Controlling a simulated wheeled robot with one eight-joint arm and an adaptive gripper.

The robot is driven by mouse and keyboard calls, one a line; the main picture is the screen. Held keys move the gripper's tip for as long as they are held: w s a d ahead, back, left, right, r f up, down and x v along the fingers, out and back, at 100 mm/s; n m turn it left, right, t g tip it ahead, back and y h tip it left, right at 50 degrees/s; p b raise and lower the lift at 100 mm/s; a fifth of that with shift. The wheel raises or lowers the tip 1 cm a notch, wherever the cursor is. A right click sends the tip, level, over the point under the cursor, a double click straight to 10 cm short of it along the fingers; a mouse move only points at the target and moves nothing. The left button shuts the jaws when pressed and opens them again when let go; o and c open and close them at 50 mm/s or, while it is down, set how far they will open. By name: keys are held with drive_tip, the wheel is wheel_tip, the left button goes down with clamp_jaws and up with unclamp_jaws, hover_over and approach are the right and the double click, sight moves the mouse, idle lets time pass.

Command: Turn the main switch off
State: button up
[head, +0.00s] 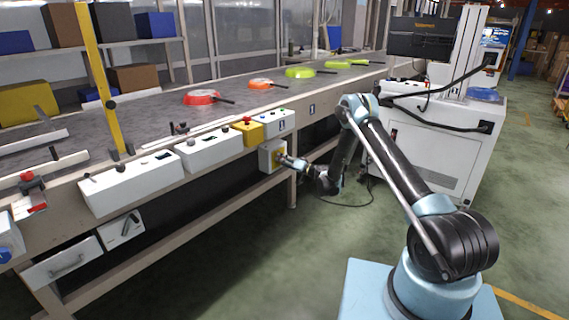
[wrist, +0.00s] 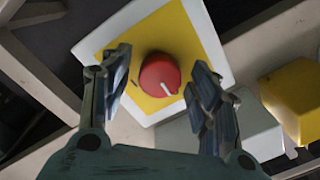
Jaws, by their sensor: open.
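The main switch is a red round knob (wrist: 159,75) with a white mark, on a yellow plate (wrist: 186,32) on a white box. The mark points to the lower right in the wrist view. In the head view the white switch box (head: 266,158) hangs under the conveyor's front edge; my gripper hides its knob. My gripper (head: 285,160) is right in front of the box. In the wrist view the fingers of my gripper (wrist: 160,62) are open, one on each side of the knob. I cannot tell whether they touch it.
A yellow button box (head: 248,132) and white control boxes (head: 209,150) line the conveyor edge. Red, orange and green pans (head: 202,97) lie on the conveyor (head: 150,112). A white cabinet (head: 432,150) stands behind my arm. The floor in front of the conveyor is clear.

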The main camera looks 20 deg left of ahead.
drive_tip(key=shift+d, duration=0.1)
drive_tip(key=c, duration=1.1)
drive_tip(key=shift+w+d+m, duration=0.1)
drive_tip(key=shift+m, duration=0.6)
drive_tip(key=o, duration=1.1)
